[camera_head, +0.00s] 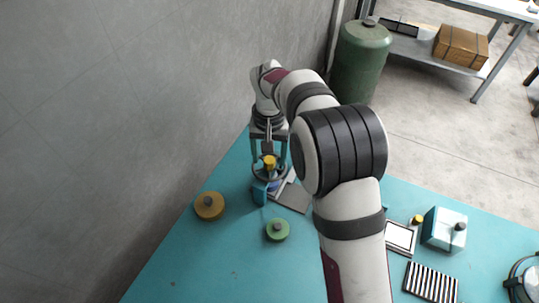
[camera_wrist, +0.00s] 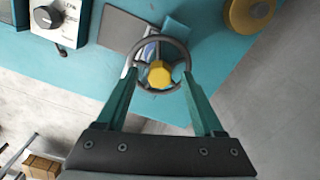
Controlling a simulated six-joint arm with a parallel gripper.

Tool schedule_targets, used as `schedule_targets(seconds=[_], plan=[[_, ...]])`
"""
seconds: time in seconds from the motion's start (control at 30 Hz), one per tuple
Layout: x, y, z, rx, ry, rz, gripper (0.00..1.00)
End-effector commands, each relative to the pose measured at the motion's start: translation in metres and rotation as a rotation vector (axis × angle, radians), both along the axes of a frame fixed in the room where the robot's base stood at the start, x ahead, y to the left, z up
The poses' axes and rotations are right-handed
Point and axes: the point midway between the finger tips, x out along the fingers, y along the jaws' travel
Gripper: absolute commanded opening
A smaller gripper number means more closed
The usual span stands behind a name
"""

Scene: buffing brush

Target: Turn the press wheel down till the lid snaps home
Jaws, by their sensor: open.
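The press wheel is a dark ring with spokes and a yellow hub. It shows in the wrist view (camera_wrist: 184,52) and, partly hidden, at the far end of the table in the head view (camera_head: 257,174). My gripper (camera_wrist: 160,76) is open, with one teal finger on each side of the wheel. The fingertips are close to the rim; I cannot tell whether they touch it. In the head view my gripper (camera_head: 269,162) points down over the wheel. The lid under the wheel is hidden.
A grey plate (camera_head: 294,198) and a blue block (camera_head: 260,193) lie by the wheel. An orange round piece (camera_head: 209,205) and a green one (camera_head: 277,230) sit nearby on the teal table (camera_head: 200,265). A light box with a dark knob (camera_head: 444,229) stands right. A grey wall rises left.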

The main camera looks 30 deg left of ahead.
Motion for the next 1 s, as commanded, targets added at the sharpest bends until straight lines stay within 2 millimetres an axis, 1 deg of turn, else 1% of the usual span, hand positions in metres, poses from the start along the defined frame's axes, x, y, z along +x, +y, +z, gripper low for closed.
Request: schedule_targets(seconds=[0.1, 0.33, 0.37, 0.4, 0.57, 0.7, 0.73, 0.87, 1.0], plan=[[-0.0002, -0.0002, -0.0063, 0.0, 0.0, -0.001, 0.69], [-0.0001, -0.0001, -0.0069, 0.0, 0.0, -0.001, 0.69], [-0.0001, -0.0001, -0.0069, 0.0, 0.0, -0.001, 0.66], [0.0, -0.0002, -0.0068, 0.0, 0.0, -0.001, 0.58], [0.0, -0.0002, -0.0066, 0.0, 0.0, -0.001, 0.3], [-0.0001, -0.0001, -0.0065, 0.0, 0.0, -0.001, 0.04], [-0.0001, 0.0, -0.0065, 0.0, 0.0, -0.001, 0.0], [0.0, 0.0, -0.0064, 0.001, 0.0, -0.005, 0.0], [0.0004, 0.0, -0.0062, 0.0, 0.0, -0.139, 0.0]])
